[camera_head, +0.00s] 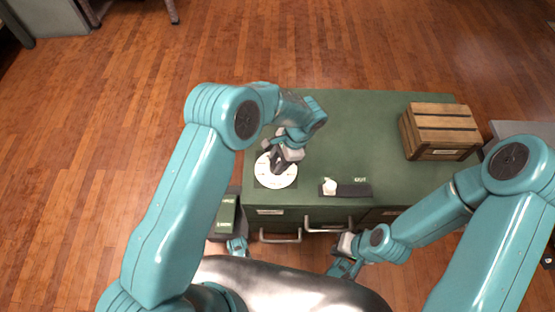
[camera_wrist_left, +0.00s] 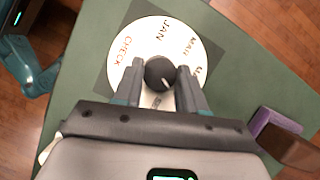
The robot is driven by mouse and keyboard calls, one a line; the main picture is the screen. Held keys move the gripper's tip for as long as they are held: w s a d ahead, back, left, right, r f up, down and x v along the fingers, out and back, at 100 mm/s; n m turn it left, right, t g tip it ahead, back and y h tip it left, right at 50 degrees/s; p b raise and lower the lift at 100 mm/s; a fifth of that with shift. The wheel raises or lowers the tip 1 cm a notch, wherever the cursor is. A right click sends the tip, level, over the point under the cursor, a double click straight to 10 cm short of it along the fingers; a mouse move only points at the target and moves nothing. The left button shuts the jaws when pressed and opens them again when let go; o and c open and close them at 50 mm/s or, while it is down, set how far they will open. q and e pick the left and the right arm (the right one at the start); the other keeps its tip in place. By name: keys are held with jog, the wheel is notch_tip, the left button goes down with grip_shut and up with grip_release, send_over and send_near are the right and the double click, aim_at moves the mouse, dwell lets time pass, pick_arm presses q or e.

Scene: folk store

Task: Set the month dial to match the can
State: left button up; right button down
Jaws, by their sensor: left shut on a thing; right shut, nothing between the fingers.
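The month dial is a white disc (camera_head: 262,178) on a dark square at the left front of the green cabinet top. In the left wrist view the disc (camera_wrist_left: 140,38) shows JAN, MAR, CHECK and a partly hidden label around a black knob (camera_wrist_left: 159,72). The knob has a short pale mark on its lower part. My left gripper (camera_head: 277,164) is shut on the knob, with a finger on either side (camera_wrist_left: 160,85). My right gripper (camera_head: 345,246) is shut and empty near the cabinet's front, below the drawer handles. I cannot make out a can for certain.
A dark tray (camera_head: 358,190) with a small white object (camera_head: 329,187) and green labels, one reading OUT, lies right of the dial. A wooden crate (camera_head: 443,128) stands at the back right. Drawer handles (camera_head: 281,237) stick out in front. The cabinet top's middle is clear.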

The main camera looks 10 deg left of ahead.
pick_arm(q)
jog(key=m+t, duration=0.1)
jog(key=m, duration=0.3)
jog(key=shift+d+m+t, duration=0.1)
jog(key=shift+m+t, duration=0.2)
jog(key=shift+t, duration=0.1)
jog(key=m, duration=0.1)
jog(key=m+t, duration=0.1)
jog(key=m, duration=0.1)
jog(key=shift+s+m+t, duration=0.2)
jog(key=shift+m+t, duration=0.1)
jog(key=m+t+b, duration=0.1)
jog(key=m, duration=0.3)
jog(key=shift+s+f, duration=0.1)
jog(key=shift+s+m+t+h+b, duration=0.1)
jog(key=shift+m+t+h+b, duration=0.4)
jog(key=shift+m, duration=0.75)
jog(key=shift+m+t+h+b, duration=0.3)
jog(key=shift+m+b, duration=0.25)
jog(key=shift+m, duration=0.7)
jog(key=o, duration=1)
jog(key=shift+o, duration=0.2)
